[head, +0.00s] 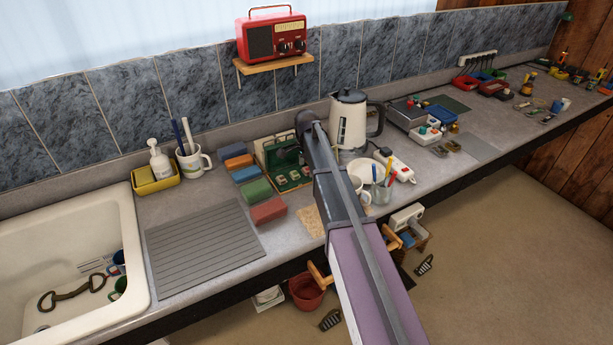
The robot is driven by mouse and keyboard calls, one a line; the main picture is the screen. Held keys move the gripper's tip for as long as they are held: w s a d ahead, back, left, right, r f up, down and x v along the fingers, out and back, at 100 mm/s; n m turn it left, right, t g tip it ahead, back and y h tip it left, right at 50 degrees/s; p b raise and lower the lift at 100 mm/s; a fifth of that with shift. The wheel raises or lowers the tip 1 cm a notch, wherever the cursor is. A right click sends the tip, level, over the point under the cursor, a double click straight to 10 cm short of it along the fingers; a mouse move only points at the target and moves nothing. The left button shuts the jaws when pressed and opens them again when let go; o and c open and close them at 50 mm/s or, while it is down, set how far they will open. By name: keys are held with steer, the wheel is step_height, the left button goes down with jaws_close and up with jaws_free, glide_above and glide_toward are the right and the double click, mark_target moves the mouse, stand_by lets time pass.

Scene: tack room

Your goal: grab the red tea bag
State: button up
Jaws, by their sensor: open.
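An open green box (268,153) stands on the counter left of my arm, its lid raised at the back. Small pale and reddish packets lie in it, too small to tell apart, so I cannot make out a red tea bag for sure. A red block (268,211) lies in front of the box, at the near end of a row of blue, orange and green blocks. My arm crosses the middle of the picture and hides part of the counter right of the box. My gripper does not show.
A mug (193,163), ribbed grey mat (205,247) and sink (134,235) are left. A red radio (272,38) sits on a wall shelf.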

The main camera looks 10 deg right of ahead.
steer(key=shift+f, duration=0.2)
stand_by(0.5)
steer(key=c, duration=0.8)
steer(key=shift+o, duration=0.2)
